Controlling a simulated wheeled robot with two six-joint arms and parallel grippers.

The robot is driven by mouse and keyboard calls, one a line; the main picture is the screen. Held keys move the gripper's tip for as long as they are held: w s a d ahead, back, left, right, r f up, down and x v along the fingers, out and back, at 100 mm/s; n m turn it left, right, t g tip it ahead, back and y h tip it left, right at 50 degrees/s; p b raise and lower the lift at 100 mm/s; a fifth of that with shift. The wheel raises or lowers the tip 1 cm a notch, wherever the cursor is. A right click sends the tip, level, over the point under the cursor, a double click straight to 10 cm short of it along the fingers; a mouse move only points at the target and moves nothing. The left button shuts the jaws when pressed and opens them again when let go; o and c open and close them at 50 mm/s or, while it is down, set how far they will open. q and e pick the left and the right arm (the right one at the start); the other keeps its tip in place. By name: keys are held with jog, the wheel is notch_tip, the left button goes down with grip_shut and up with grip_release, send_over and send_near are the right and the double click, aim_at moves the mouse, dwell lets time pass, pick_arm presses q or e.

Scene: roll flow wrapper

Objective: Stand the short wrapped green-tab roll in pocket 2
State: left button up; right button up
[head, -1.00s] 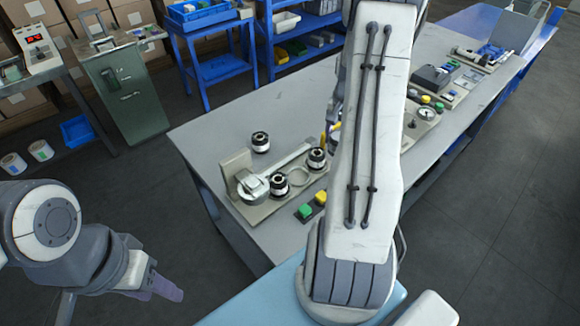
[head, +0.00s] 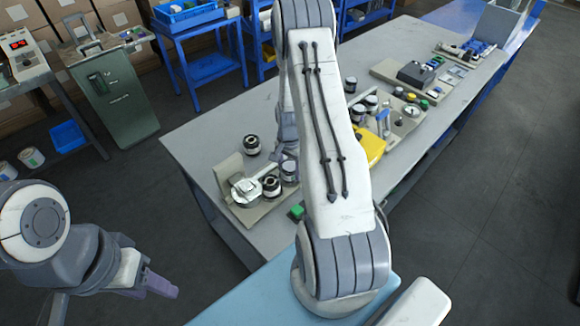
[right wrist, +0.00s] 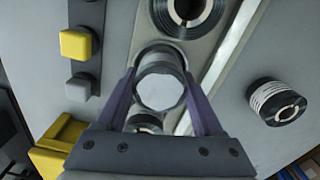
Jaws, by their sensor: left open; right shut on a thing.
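My right gripper (right wrist: 160,103) is shut on a short grey roll (right wrist: 160,88), its pale round end facing the wrist camera. The roll is at the middle round pocket (right wrist: 160,48) of the holder; I cannot tell whether its lower end is inside. No green tab shows on it. A dark-ringed roll (right wrist: 187,12) stands in the neighbouring pocket, also visible in the head view (head: 271,186). Another roll (right wrist: 145,122) is partly hidden below the held one. In the head view my right gripper (head: 285,148) is over the holder (head: 245,213). My left gripper (head: 155,286) is open and empty, off the table.
A loose roll (head: 252,145) stands on the table beside the holder. A metal bar (right wrist: 226,65) runs close along the pockets. A yellow button (right wrist: 75,43) and a yellow box (head: 370,145) are on the other side. More rolls (head: 371,103) stand farther along the table.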

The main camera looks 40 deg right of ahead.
jog(key=shift+f, duration=0.2)
jog(key=o, duration=1.5)
